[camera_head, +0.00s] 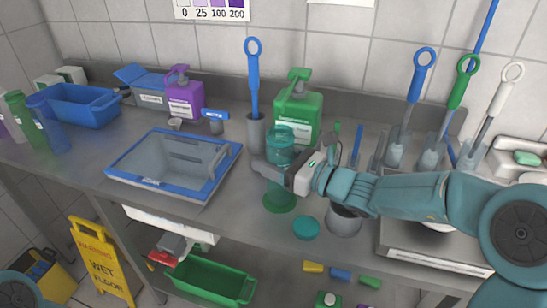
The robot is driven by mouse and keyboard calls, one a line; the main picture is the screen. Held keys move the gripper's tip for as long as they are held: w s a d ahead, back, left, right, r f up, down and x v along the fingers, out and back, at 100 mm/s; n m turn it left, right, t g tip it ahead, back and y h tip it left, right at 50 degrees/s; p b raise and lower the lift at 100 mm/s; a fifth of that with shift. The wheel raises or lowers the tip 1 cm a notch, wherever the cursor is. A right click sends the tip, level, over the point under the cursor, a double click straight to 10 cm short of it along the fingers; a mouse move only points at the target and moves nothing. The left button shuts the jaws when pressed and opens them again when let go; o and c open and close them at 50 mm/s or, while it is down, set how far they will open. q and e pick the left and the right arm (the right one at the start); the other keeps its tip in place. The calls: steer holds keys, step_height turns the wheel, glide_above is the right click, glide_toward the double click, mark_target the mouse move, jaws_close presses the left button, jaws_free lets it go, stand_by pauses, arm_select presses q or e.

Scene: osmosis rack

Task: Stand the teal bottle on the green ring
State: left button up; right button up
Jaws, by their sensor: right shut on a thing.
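The teal bottle (281,139) is translucent and upright near the middle of the counter. My right gripper (277,172), whose arm comes in from the right, is shut on it around its middle. The gripper hides part of the bottle. The green ring (280,207) lies on the counter near the front edge, straight below the bottle in the picture. The bottle's lower end overlaps the ring in the picture; I cannot tell whether it touches. My left gripper is not in view.
A teal disc (306,228) and a grey cup (344,220) stand right of the ring. A blue-rimmed grey tray (125,172) lies left. Behind are a grey holder with a blue brush (254,75) and a green jug (308,107). Brushes stand in holders at the right.

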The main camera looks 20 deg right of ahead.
steer(key=shift+f+b, duration=0.4)
steer(key=shift+b, duration=0.05)
stand_by(0.6)
steer(key=o, duration=1.1)
steer(key=shift+o, duration=0.3)
steer(key=shift+v, duration=5.05)
steer(key=shift+s+a, duration=0.15)
